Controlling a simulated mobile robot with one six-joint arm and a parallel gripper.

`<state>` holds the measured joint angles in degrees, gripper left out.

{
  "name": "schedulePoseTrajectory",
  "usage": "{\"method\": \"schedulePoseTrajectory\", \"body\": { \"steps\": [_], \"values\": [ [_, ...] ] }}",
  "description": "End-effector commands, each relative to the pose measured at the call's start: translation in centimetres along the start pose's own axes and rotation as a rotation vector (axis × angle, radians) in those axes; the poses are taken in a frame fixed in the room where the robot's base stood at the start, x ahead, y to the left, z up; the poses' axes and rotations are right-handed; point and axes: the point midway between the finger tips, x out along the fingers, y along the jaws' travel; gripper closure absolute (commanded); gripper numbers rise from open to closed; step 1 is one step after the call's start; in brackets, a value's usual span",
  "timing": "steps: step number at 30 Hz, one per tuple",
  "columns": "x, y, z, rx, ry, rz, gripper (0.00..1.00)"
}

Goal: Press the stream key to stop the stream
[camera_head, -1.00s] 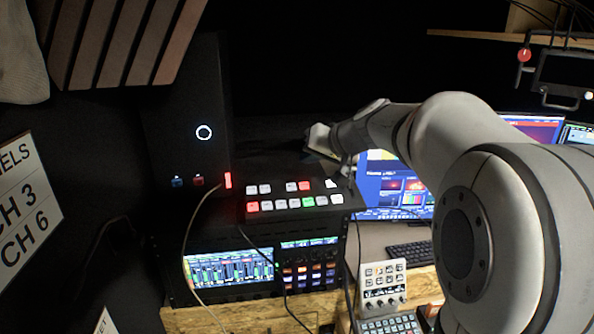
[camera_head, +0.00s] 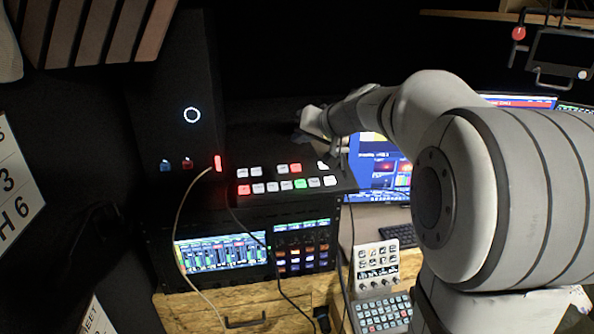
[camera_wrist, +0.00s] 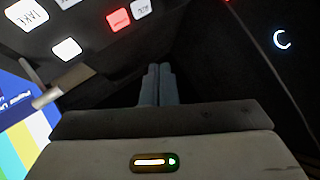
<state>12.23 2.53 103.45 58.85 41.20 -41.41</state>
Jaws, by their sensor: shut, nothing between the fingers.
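The sloped black switcher panel (camera_head: 340,176) carries two rows of lit keys in the head view. One red key (camera_head: 295,169) is in the upper row and another red key (camera_head: 243,189) is at the lower row's left end. A green key (camera_head: 300,184) is in the lower row. I cannot read which one is the stream key. In the wrist view a red key (camera_wrist: 118,19) with a blurred label shows at the top, left of my fingers. My gripper (camera_wrist: 158,68) is shut and empty. The arm's end is near the panel's back edge; its fingertips are hard to make out in the head view.
A metal lever (camera_wrist: 62,84) sticks up beside the keys. A dark tower (camera_head: 185,60) with a lit ring stands left of the panel. Cables hang in front of the rack screen (camera_head: 222,252). A monitor (camera_head: 378,165), a keypad (camera_head: 383,312) and a small white control box (camera_head: 377,267) are to the right.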

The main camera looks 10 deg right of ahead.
Motion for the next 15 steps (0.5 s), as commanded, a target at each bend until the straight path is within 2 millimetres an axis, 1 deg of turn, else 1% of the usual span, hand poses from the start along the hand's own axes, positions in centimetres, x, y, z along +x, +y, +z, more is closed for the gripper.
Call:
{"method": "schedulePoseTrajectory", "body": {
  "steps": [1,9,15],
  "values": [
    [0.8,0.6,0.7,0.0,-0.002,0.0,1.0],
    [3.5,2.6,2.8,-0.001,-0.001,0.0,1.0],
    [4.2,3.1,3.1,0.0,0.0,0.0,1.0]
  ]
}}
